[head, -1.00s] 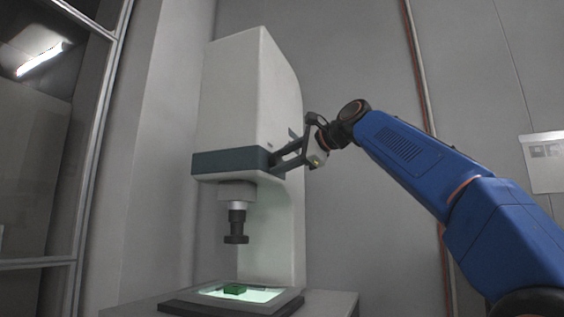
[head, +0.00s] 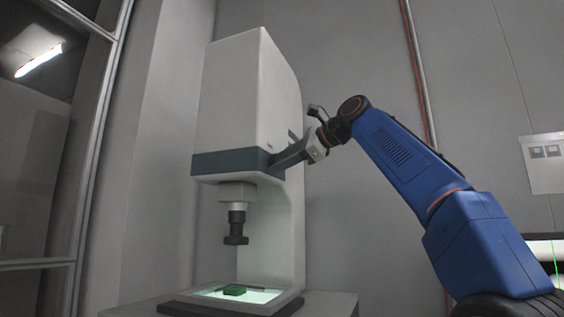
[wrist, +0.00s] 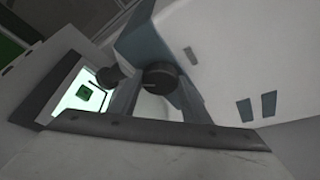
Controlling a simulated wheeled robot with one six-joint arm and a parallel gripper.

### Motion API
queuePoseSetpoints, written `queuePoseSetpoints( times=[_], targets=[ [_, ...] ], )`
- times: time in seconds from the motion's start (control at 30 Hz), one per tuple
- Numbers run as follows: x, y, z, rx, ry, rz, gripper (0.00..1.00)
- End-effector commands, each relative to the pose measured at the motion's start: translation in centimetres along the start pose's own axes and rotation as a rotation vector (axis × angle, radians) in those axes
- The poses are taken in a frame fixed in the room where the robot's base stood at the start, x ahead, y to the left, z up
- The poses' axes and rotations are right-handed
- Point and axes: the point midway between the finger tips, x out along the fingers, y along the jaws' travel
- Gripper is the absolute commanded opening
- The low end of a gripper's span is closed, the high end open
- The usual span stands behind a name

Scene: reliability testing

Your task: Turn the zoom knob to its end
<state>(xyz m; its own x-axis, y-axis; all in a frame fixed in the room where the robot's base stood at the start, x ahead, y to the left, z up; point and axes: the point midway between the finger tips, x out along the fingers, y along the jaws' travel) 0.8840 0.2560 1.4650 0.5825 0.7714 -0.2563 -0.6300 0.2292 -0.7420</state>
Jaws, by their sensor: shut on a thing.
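The zoom knob (wrist: 160,75) is a dark round knob on the side of a white and blue-grey microscope-like machine (head: 240,95). In the wrist view it sits between the two fingers of my gripper (wrist: 156,88), which is shut on it. In the head view my gripper (head: 276,164) reaches the right side of the machine's blue-grey band from the right. The knob itself is hidden there behind the fingers. I cannot tell its turn angle, as no marks show on it.
A dark lens (head: 236,225) hangs under the machine's head. Below it, a green part (head: 234,290) lies on a lit stage (head: 268,297). A glazed frame stands at the left, and a wall box (head: 545,162) hangs at the right.

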Motion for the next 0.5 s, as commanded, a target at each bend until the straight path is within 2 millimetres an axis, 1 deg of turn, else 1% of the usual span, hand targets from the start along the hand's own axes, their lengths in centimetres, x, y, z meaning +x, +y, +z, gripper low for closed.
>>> queuePoseSetpoints(
  times=[0.03,0.07,0.1,0.37,0.5],
  targets=[
    [0.09,0.07,-0.07,0.002,0.001,0.003,0.45],
    [0.09,0.07,-0.07,0.002,0.001,0.003,0.52],
    [0.09,0.06,-0.07,0.001,0.001,0.003,0.62],
    [0.02,0.03,-0.01,0.0,0.0,0.001,0.62],
    [-0.55,0.0,0.02,0.0,0.0,0.0,0.62]
  ],
)
